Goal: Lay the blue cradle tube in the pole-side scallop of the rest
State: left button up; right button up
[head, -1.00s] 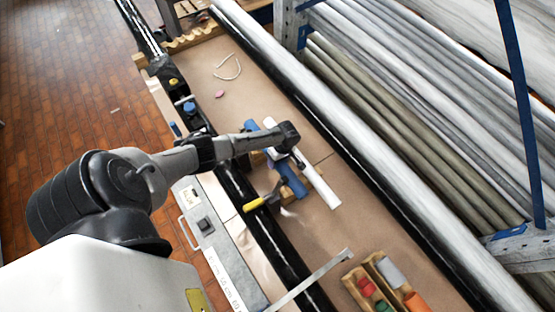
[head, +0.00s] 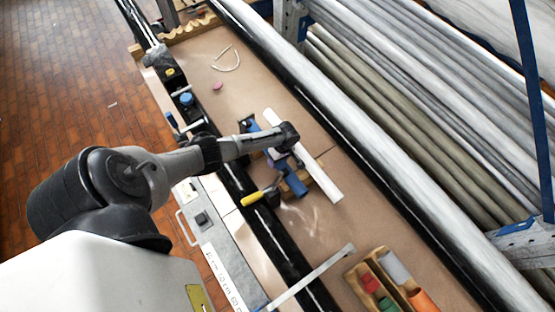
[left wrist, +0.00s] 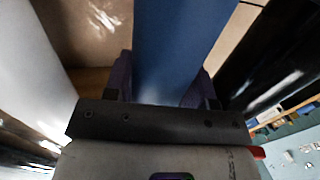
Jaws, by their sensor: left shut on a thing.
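My left gripper (head: 280,148) is shut on the blue cradle tube (head: 292,180), which sticks out on both sides of it. In the left wrist view the blue tube (left wrist: 178,45) runs up between the two fingers. A white tube (head: 325,182) lies beside it on the right, roughly parallel, and shows at the left of the wrist view (left wrist: 35,55). The black pole (head: 282,245) runs to the left. My right gripper is out of view.
A wooden tray (head: 352,276) with coloured cylinders is at the lower right. A long white and black tube (head: 350,130) bounds the board's right side. The brown board (head: 245,90) is mostly clear farther back.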

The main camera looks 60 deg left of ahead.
pick_arm(q)
jog(key=shift+f, duration=0.1)
dwell(0.3)
jog(key=o, duration=1.2)
jog(key=v, duration=1.3)
jog(key=shift+r, duration=0.4)
jog(key=shift+w+a, duration=0.1)
jog(key=shift+w, duration=0.05)
